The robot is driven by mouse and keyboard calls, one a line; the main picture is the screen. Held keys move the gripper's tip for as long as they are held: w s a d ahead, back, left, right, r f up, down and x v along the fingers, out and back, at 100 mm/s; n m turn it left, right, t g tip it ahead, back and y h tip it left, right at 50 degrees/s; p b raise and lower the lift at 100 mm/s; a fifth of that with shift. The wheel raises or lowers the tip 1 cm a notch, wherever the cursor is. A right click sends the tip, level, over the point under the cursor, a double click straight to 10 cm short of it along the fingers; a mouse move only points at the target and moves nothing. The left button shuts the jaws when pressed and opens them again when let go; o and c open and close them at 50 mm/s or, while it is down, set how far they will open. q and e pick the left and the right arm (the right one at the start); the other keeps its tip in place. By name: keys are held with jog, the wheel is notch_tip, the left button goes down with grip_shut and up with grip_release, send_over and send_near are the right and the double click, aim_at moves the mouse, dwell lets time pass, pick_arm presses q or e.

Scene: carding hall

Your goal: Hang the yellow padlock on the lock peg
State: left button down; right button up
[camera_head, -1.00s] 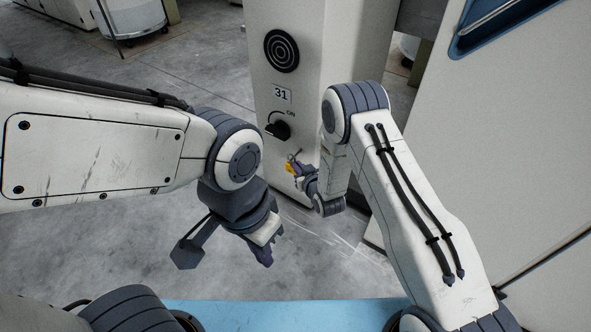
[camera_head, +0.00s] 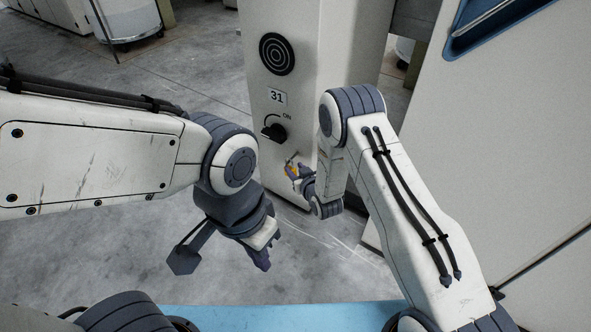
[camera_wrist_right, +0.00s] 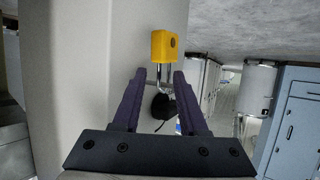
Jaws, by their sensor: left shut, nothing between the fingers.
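The yellow padlock (camera_wrist_right: 166,46) shows in the right wrist view just beyond my right fingertips, its metal shackle in line with the gap between them. My right gripper (camera_wrist_right: 160,75) has its fingers apart, with space on both sides of the shackle. In the head view the padlock (camera_head: 292,171) is a small yellow patch beside my right gripper (camera_head: 299,172), close to the pale post's face. I cannot make out the lock peg or tell whether the shackle is around it. My left gripper (camera_head: 263,262) is shut and empty, low and away from the post.
The pale post (camera_head: 310,60) carries a round black grille (camera_head: 277,54), a 31 label (camera_head: 277,97) and a black rotary switch (camera_head: 274,131) above the padlock. A large pale machine panel (camera_head: 500,150) stands to the right. Open concrete floor lies to the left.

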jog(key=shift+s, duration=0.1)
jog(key=p+v, duration=0.5)
jog(key=v, duration=0.5)
jog(key=s+a+r+n+g+h+p, duration=0.1)
jog(key=s+a+r+g, duration=0.2)
jog(key=r, duration=0.4)
jog(key=s+a+r+n+g, duration=0.1)
jog(key=s+a+r+g, duration=0.25)
jog(key=r, duration=0.35)
jog(key=s+d+r+g+h+p, duration=0.1)
jog(key=s+d+r+g, duration=0.1)
jog(key=s+r, duration=0.45)
jog(key=s+d+r+n+g+h, duration=0.1)
jog(key=s+d+r+g, duration=0.15)
jog(key=s, duration=0.75)
jog(key=s+d+r+g+h+p, duration=0.1)
jog(key=s+d+r+g, duration=0.1)
jog(key=s+r, duration=0.45)
notch_tip(320, 180, up, 36)
jog(key=s+p, duration=0.1)
jog(key=p, duration=3.6)
jog(key=shift+s+f, duration=0.15)
jog(key=shift+s, duration=0.15)
